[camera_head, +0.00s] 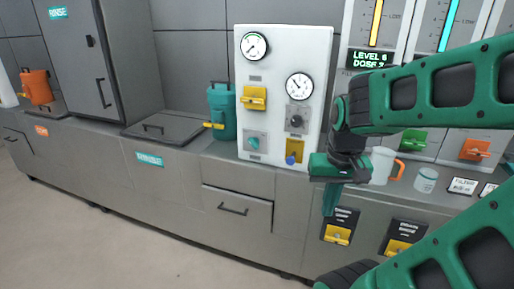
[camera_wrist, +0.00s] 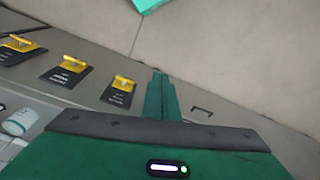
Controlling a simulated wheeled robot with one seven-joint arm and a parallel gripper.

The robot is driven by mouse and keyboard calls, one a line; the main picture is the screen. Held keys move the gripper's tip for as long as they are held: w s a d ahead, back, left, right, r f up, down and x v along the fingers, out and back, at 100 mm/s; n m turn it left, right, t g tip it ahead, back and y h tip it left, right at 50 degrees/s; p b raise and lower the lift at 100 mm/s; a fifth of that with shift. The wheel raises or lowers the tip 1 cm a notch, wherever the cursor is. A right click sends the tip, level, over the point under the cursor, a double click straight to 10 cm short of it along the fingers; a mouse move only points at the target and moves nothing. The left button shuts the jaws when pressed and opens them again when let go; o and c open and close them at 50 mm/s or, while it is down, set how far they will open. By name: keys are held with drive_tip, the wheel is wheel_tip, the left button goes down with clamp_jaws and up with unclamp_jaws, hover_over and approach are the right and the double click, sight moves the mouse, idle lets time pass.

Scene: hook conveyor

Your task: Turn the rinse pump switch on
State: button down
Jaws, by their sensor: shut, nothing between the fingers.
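Yellow switches on black labelled plates sit on the cabinet front below the counter. In the head view, one yellow switch (camera_head: 338,235) is just right of and below my fingertips, and a second yellow switch (camera_head: 400,247) is farther right. The wrist view shows three in a row: a near one (camera_wrist: 123,83), a middle one (camera_wrist: 74,63) and a far one (camera_wrist: 22,42). Their labels are too small to read, so I cannot tell which is the rinse pump switch. My gripper (camera_head: 332,200) is shut and empty, pointing down, apart from the switches; its fingers show in the wrist view (camera_wrist: 160,92).
A white panel (camera_head: 269,119) with gauges and valves stands on the counter, beside a teal can (camera_head: 221,110). A white mug (camera_head: 382,163) and a jar (camera_head: 426,180) are right of my gripper. A drawer handle (camera_head: 233,209) juts out at left. The floor in front is clear.

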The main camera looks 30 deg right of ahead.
drive_tip(key=w+d+r+m+t+h, duration=0.1)
drive_tip(key=w+m+t, duration=0.1)
drive_tip(key=w, duration=0.8)
drive_tip(key=w+d+r+m+t+h, duration=0.1)
drive_tip(key=w+t, duration=0.4)
drive_tip(key=w, duration=0.5)
drive_tip(key=w+d+r+m+t+h, duration=0.1)
drive_tip(key=w+d+m+t, duration=0.2)
drive_tip(key=w, duration=0.8)
drive_tip(key=shift+d+r+m, duration=0.25)
drive_tip(key=shift+m, duration=0.35)
drive_tip(key=shift+w, duration=0.1)
approach(257, 146)
drive_tip(key=w+d, duration=0.2)
drive_tip(key=d, duration=0.1)
drive_tip(key=shift+w+a+f, duration=0.25)
drive_tip(key=shift+w+f, duration=0.25)
drive_tip(key=shift+f, duration=0.1)
drive_tip(key=shift+w+a+f, duration=0.3)
drive_tip(key=shift+w+f, duration=0.15)
drive_tip(key=shift+f, duration=0.1)
drive_tip(key=shift+w+a+f, duration=0.2)
drive_tip(key=shift+w+f, duration=0.05)
drive_tip(key=shift+f, duration=0.1)
